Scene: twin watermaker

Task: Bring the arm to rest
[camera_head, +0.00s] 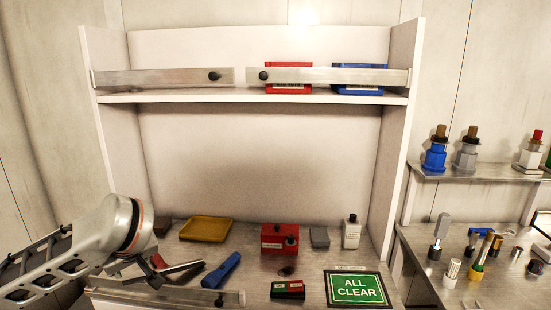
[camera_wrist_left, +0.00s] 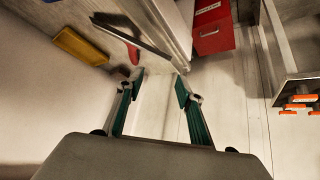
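My left arm comes in from the left in the head view. Its left gripper (camera_head: 150,277) hangs at the front left edge of the workbench (camera_head: 225,260), partly hidden by the wrist. In the left wrist view the two green-padded fingers of the left gripper (camera_wrist_left: 158,84) stand apart with nothing between them. A bladed tool with a red handle (camera_wrist_left: 132,50) lies on the bench beyond the fingers, apart from them. My right gripper is in neither view.
The bench holds a yellow tray (camera_head: 206,229), a red box (camera_head: 279,239), a blue tool (camera_head: 221,270), a white bottle (camera_head: 351,232) and a green ALL CLEAR sign (camera_head: 357,289). A shelf above holds red (camera_head: 288,88) and blue (camera_head: 358,90) bins. Side shelves at right carry several fittings.

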